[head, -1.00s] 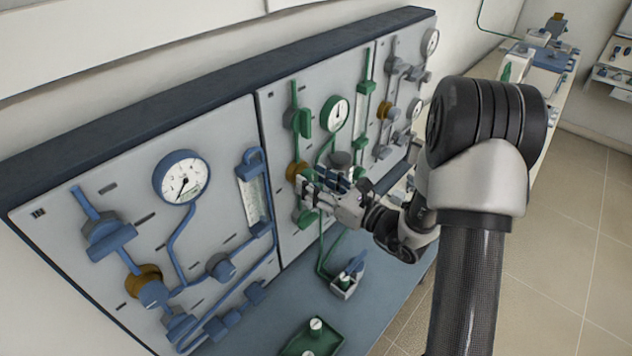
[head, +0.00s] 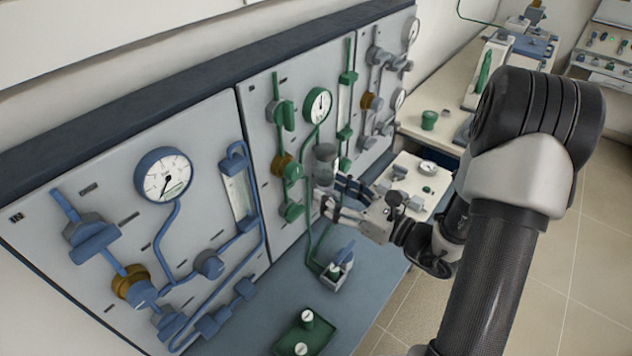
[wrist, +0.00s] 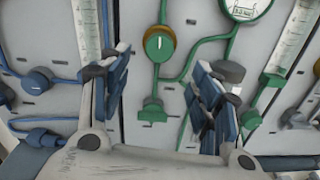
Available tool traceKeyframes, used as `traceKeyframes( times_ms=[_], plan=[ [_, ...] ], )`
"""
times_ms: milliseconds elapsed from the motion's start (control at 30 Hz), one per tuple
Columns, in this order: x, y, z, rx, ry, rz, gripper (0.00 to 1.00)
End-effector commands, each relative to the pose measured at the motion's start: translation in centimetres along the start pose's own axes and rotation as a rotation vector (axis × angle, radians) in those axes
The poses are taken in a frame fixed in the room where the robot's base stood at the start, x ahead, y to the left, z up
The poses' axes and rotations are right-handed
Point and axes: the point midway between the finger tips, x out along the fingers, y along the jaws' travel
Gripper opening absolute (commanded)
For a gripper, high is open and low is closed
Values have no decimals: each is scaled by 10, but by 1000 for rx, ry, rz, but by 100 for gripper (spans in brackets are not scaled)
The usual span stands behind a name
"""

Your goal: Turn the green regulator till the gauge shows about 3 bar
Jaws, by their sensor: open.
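The green regulator (head: 289,171) is a brass body with a green knob on the green pipe of the wall panel. In the wrist view its round knob (wrist: 158,44) faces me, its white mark near upright. The green-rimmed gauge (head: 317,105) sits above and right of it, its needle pointing roughly up; the number is too small to read. Only the lower part of the gauge (wrist: 246,5) shows in the wrist view. My gripper (head: 332,193) is open and empty, right of the regulator and apart from it. In the wrist view the knob lies between and beyond the fingers (wrist: 160,78).
A grey knob (head: 325,152) stands out close to my fingers. A green valve (head: 291,211) is below the regulator. The blue line with its gauge (head: 163,175) is at left. A small box (head: 338,272) and a green tray (head: 306,335) are on the bench below.

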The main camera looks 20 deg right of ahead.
Motion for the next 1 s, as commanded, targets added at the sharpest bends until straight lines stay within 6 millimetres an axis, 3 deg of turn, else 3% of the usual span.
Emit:
traceKeyframes(
  times_ms=[233, 1000],
  plan=[
    [-23, 0, 0, -1, 0, -1, 58],
    [-24, 0, 0, -1, 0, 1, 58]
  ],
)
